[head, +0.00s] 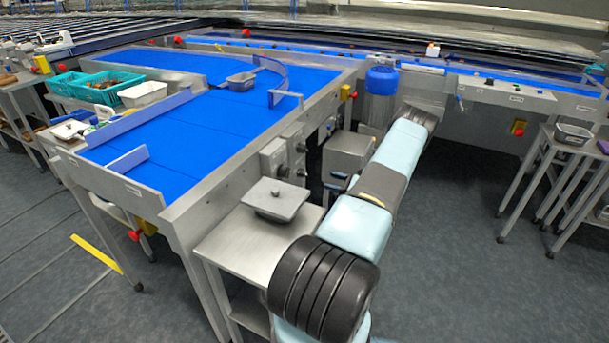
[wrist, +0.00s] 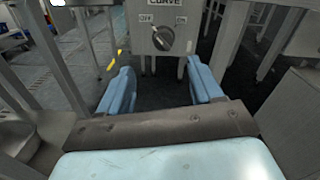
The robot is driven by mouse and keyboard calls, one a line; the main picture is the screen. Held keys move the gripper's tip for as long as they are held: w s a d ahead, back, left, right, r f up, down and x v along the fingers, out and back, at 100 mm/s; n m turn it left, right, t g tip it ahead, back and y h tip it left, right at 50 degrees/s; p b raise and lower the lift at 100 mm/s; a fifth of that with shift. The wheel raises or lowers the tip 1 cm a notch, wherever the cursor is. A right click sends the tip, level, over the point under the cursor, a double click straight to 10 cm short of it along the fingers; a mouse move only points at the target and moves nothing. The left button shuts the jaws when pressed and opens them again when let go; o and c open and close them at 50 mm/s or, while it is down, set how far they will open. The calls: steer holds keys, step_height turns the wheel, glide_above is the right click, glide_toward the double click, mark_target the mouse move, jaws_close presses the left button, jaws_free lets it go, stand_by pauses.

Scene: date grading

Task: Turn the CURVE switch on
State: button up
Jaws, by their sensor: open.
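The CURVE switch (wrist: 163,38) is a dark round knob on a pale box in the wrist view, top centre. Its label plate reads CURVE, with OFF at its left and ON at its right. The exact knob angle is hard to read. My gripper (wrist: 160,67) is open and empty, its two blue fingers apart below the knob and not touching it. In the head view, blue fingertips of my gripper (head: 340,183) show left of my arm, facing the conveyor's side. Grey switch boxes (head: 273,158) sit there, their labels too small to read.
The blue conveyor (head: 190,120) carries a small grey tray (head: 240,82). A steel cabinet (head: 350,152) stands close behind my gripper. Open floor (head: 460,250) lies at the right.

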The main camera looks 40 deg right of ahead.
mark_target(306, 174)
steer(key=x, duration=1.3)
steer(key=shift+w+d+f, duration=0.15)
steer(key=shift+w+f, duration=0.05)
steer(key=shift+f, duration=0.1)
steer(key=shift+c, duration=0.2)
steer(key=c, duration=1)
